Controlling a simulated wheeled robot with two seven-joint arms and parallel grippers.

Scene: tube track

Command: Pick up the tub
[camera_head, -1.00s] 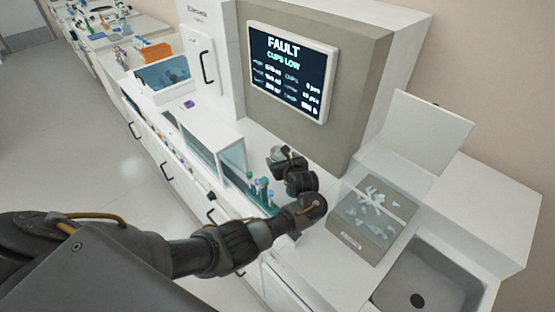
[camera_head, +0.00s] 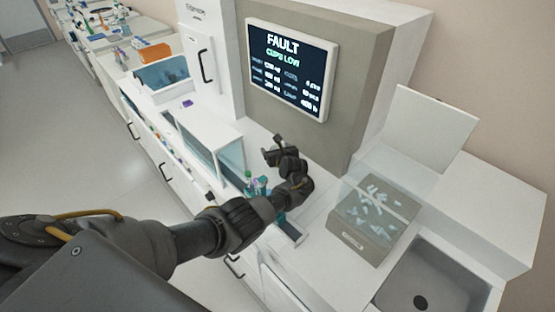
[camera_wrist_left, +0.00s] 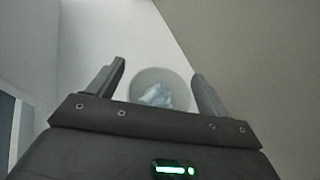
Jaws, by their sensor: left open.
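A round, pale tub (camera_wrist_left: 176,78) with bluish-white contents shows in the left wrist view, between and beyond the two fingers. It stands on a white surface, and the gripper body hides its near side. My left gripper (camera_head: 272,147) is open, with its fingers (camera_wrist_left: 158,72) apart and nothing held between them. In the head view it is over the white counter, in front of the machine with the screen. I cannot make out the tub in the head view. My right gripper is not in view.
A screen (camera_head: 288,65) reads "FAULT" and "CUPS LOW". A clear-lidded box (camera_head: 362,243) with several pale pieces is right of the arm, beside a sink (camera_head: 455,270). A rack of tubes (camera_head: 257,187) and a glass-fronted case (camera_head: 207,135) are to the left.

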